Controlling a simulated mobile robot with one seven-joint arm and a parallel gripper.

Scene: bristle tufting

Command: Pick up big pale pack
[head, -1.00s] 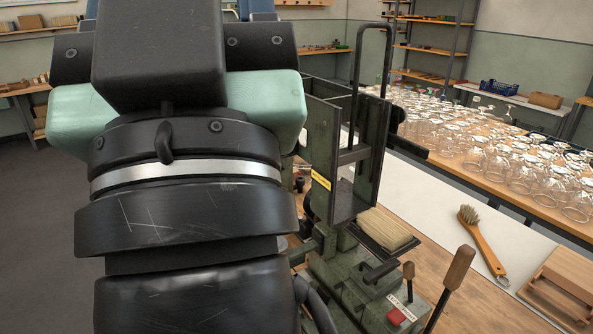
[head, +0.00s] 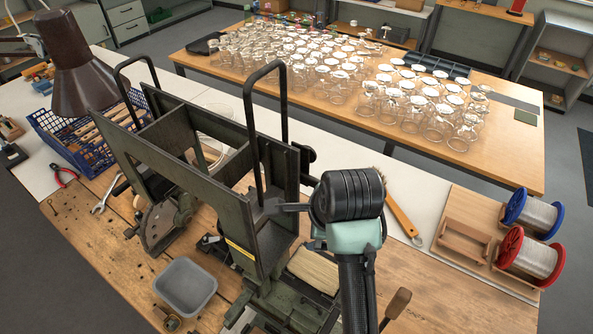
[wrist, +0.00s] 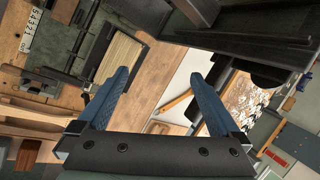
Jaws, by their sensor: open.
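A pale, straw-coloured bristle pack (head: 314,270) lies on a dark ledge low on the front of the green machine (head: 205,225), partly hidden by my arm. It also shows in the wrist view (wrist: 117,65), beyond and beside the left finger. My gripper (wrist: 161,80) has its two blue fingers spread wide with nothing between them. In the head view, a dark finger of my gripper (head: 287,207) points left near the machine's upright open-topped hopper, above and apart from the pack. The hopper's inside is partly hidden.
The machine's tall looped handle (head: 283,120) and plates stand close to my gripper. Right of my arm are a brush (head: 404,217), a wooden stand (head: 465,240) and wire spools (head: 530,250). A grey tub (head: 186,286) stands left. Many glasses fill the table behind.

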